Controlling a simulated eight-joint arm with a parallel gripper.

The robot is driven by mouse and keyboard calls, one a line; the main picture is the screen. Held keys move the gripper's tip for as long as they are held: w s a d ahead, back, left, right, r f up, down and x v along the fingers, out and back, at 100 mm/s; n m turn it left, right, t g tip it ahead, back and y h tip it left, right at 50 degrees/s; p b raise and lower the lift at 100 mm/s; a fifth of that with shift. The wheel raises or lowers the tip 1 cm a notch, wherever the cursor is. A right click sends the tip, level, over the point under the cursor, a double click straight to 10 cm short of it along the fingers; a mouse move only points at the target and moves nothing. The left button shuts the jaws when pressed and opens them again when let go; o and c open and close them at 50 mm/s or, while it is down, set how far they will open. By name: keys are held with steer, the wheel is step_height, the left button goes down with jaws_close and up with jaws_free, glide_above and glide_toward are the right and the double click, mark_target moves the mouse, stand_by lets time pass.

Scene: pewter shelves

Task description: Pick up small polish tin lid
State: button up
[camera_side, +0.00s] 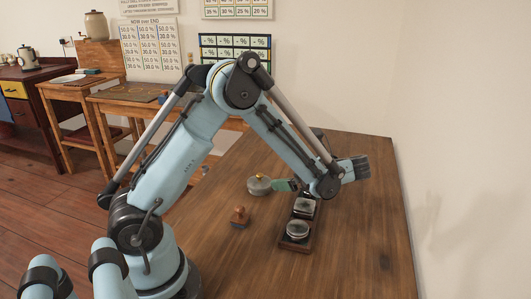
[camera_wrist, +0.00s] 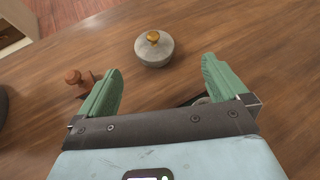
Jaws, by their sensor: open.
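A low round grey piece with a gold knob on top (camera_side: 259,186) sits on the wooden table. It looks like the small polish tin lid; I cannot tell whether a tin is under it. In the wrist view this lid (camera_wrist: 153,52) stands upright just beyond my fingertips, between their lines. My gripper (camera_wrist: 162,67) has two green fingers spread wide with nothing between them. In the side view my gripper (camera_side: 285,185) is just right of the lid, partly hidden by my arm.
A brown wooden stamp-like knob (camera_side: 239,217) stands left of my gripper; it also shows in the wrist view (camera_wrist: 75,77). A dark tray (camera_side: 283,245) holds round silver-topped tins (camera_side: 297,230) close to my arm. The table's right side is clear.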

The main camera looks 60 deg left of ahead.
mark_target(263, 178)
steer(key=shift+s+a+f+g+y, duration=0.1)
steer(key=shift+s+f+g+y, duration=0.1)
steer(key=shift+f+g+y, duration=0.4)
steer(key=shift+m, duration=0.3)
steer(key=x, duration=1.2)
steer(key=shift+f, duration=0.35)
steer(key=c, duration=1.2)
steer(key=shift+o, duration=0.2)
steer(key=shift+r, duration=0.1)
